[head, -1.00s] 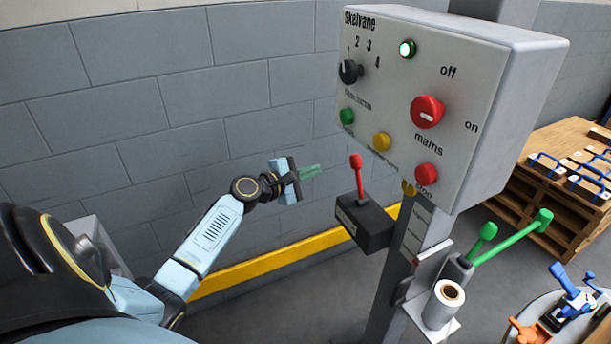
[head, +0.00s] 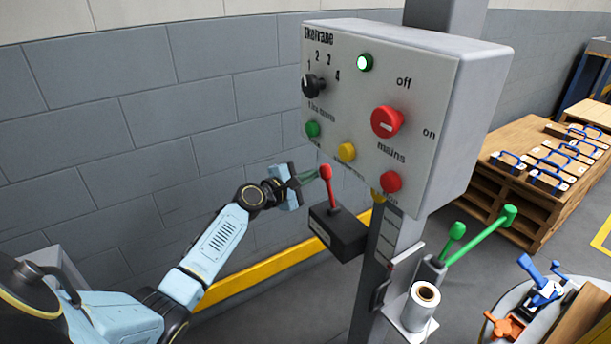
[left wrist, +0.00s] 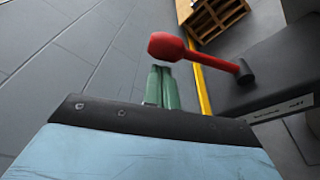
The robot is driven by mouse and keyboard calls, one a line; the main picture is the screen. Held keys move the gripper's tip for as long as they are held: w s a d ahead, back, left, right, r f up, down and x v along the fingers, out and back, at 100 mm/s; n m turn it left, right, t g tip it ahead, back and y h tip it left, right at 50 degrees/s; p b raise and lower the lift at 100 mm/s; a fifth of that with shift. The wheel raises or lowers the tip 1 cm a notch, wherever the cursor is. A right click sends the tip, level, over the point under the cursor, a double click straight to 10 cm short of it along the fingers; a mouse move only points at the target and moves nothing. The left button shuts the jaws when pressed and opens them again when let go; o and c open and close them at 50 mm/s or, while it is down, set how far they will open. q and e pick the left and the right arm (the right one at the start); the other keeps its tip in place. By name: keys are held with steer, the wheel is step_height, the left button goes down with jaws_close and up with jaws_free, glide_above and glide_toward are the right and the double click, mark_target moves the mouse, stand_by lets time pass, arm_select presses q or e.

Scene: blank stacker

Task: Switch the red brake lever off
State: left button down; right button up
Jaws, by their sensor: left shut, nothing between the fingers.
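The red brake lever (head: 328,187) stands up from a black box (head: 341,235) on the post below the control panel. It leans slightly left at its knob in the head view. In the left wrist view the red lever (left wrist: 195,55) crosses above my fingertips, its knob toward the picture's middle. My left gripper (head: 307,176), with green fingers, is shut and empty, just left of the lever's knob. Its fingers (left wrist: 162,85) also show in the left wrist view, close to the knob. I cannot tell whether they touch it. My right gripper is not in view.
The control panel (head: 380,150) with buttons and knobs overhangs the lever. Two green levers (head: 480,236) and a paper roll (head: 421,302) are to the right on the post.

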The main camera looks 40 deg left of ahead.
arm_select(q)
steer(key=shift+d, duration=0.1)
stand_by(0.3)
steer(key=shift+s+d+r+m, duration=0.1)
steer(key=shift+d+r+m, duration=0.1)
steer(key=shift+m, duration=0.1)
steer(key=shift+d+r, duration=0.1)
steer(key=shift+d, duration=0.1)
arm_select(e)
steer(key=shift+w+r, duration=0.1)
arm_select(q)
steer(key=s+d+r+m+t+b, duration=0.1)
steer(key=s+d+m+t+b, duration=0.1)
steer(key=d+m, duration=0.6)
steer(key=shift+s+m+b, duration=0.55)
steer(key=shift+s+m, duration=0.2)
steer(key=shift+m, duration=0.05)
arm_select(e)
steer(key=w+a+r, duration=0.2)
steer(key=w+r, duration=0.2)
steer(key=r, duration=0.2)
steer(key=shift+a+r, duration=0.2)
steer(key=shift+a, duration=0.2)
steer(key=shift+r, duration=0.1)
